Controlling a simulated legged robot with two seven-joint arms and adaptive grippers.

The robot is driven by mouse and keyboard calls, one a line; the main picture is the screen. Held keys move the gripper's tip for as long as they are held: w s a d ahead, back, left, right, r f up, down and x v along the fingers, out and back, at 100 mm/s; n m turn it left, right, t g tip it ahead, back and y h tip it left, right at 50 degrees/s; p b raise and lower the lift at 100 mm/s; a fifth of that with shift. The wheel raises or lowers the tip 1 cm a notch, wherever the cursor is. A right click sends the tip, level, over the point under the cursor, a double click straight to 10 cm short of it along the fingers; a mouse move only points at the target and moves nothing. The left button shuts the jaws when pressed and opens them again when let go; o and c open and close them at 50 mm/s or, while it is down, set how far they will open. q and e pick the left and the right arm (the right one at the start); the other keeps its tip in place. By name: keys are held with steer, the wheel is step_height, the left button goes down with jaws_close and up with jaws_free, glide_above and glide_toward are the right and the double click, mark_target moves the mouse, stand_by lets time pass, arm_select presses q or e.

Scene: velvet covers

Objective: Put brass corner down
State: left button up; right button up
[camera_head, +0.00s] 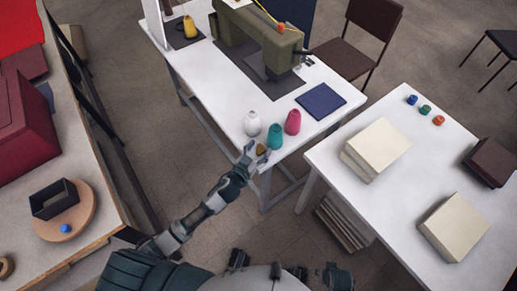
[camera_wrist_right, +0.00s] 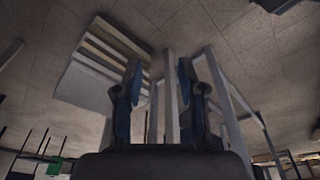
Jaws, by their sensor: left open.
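A small brass-coloured piece (camera_head: 262,149), seemingly the brass corner, shows at the front edge of the white sewing table (camera_head: 216,82). My left gripper (camera_head: 257,153) is open at that edge, with its fingers right around or beside the piece. Whether they touch it, and whether it rests on the table, I cannot tell. The fingers partly hide it. My right gripper (camera_wrist_right: 159,75) is open and empty in the right wrist view, with floor and table legs beyond it.
White (camera_head: 252,124), teal (camera_head: 275,136) and pink (camera_head: 292,122) thread cones stand close to the left gripper. A blue square (camera_head: 321,101) and a green sewing machine (camera_head: 262,38) lie beyond. A second white table (camera_head: 415,185) on the right carries cream blocks (camera_head: 377,148).

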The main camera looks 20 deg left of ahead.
arm_select(q)
steer(key=shift+d+r, duration=0.1)
steer(key=shift+s, duration=0.25)
steer(key=p+v, duration=0.1)
steer(key=v, duration=1)
steer(key=s+a+f+n+g+y, duration=0.1)
steer(key=s+f+g, duration=0.3)
steer(key=f, duration=0.6)
steer(key=s+a+f+g+y, duration=0.3)
steer(key=s+a+f+g, duration=0.1)
steer(key=s+f, duration=0.4)
step_height(320, 180, down, 2)
steer(key=shift+a+f+n+g+y, duration=0.2)
steer(key=shift+f+n+g+y, duration=0.1)
steer(key=shift+n, duration=0.1)
steer(key=shift+o, duration=0.6)
steer(key=s+d+f+g, duration=0.1)
steer(key=s+f+g, duration=0.3)
steer(key=s, duration=0.6)
steer(key=shift+d+f+m+g, duration=0.3)
steer(key=shift+d+f+m, duration=0.1)
steer(key=shift+f, duration=0.55)
steer(key=shift+s+f, duration=0.1)
steer(key=shift+s, duration=0.15)
arm_select(e)
steer(key=f, duration=0.2)
steer(key=shift+s+d+f, duration=0.15)
steer(key=shift+s+f, duration=0.1)
steer(key=shift+f, duration=0.15)
